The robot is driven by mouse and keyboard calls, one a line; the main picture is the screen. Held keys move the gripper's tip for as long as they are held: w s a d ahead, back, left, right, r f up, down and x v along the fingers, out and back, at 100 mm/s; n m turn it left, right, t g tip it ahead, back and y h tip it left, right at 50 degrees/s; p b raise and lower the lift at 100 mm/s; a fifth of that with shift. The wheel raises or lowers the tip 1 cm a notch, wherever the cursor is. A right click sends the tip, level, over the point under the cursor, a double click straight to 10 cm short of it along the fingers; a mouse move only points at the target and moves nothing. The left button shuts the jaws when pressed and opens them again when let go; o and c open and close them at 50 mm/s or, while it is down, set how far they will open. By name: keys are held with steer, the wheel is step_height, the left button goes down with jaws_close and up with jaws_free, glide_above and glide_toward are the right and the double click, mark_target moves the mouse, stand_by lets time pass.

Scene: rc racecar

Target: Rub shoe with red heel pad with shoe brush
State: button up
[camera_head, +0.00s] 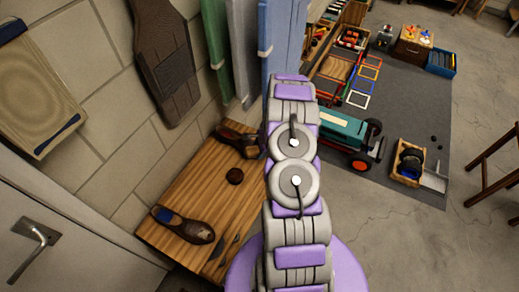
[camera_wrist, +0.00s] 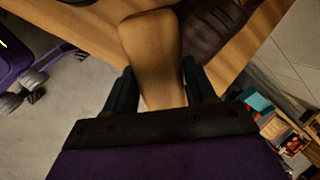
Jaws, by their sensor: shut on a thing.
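My gripper (camera_wrist: 158,78) is shut on the shoe brush (camera_wrist: 150,42), a pale wooden block held between its dark fingers. In the wrist view a dark brown leather shoe (camera_wrist: 213,28) lies just right of the brush, close to it; I cannot tell whether they touch. In the head view this shoe seems to be the dark one with a reddish inside (camera_head: 238,138) at the bench's far end, partly behind my arm. A second brown shoe with a blue heel pad (camera_head: 184,225) lies at the near end.
The shoes are on a wooden bench (camera_head: 200,190) along a tiled wall. Blue and green hanging panels (camera_head: 282,50) are behind my arm. A teal racecar (camera_head: 342,132) stands on a grey mat to the right.

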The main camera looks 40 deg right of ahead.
steer(key=shift+w+d+r+p, duration=0.1)
steer(key=shift+w+d+p, duration=0.2)
steer(key=shift+d+p, duration=0.6)
steer(key=shift+w+d+r+p, duration=0.1)
steer(key=shift+w+d+p, duration=0.25)
steer(key=shift+p, duration=1.05)
steer(key=shift+w+d+f+p, duration=0.1)
steer(key=shift+w+d+p, duration=0.05)
steer(key=shift+d+p, duration=0.4)
steer(key=shift+w+d+p, duration=0.15)
steer(key=shift+d+p, duration=0.3)
steer(key=shift+p, duration=0.15)
steer(key=shift+w+d+f, duration=0.2)
steer(key=shift+w+d, duration=0.05)
steer(key=shift+d, duration=0.35)
steer(key=shift+f, duration=0.1)
steer(key=shift+f, duration=0.1)
steer(key=shift+a, duration=0.1)
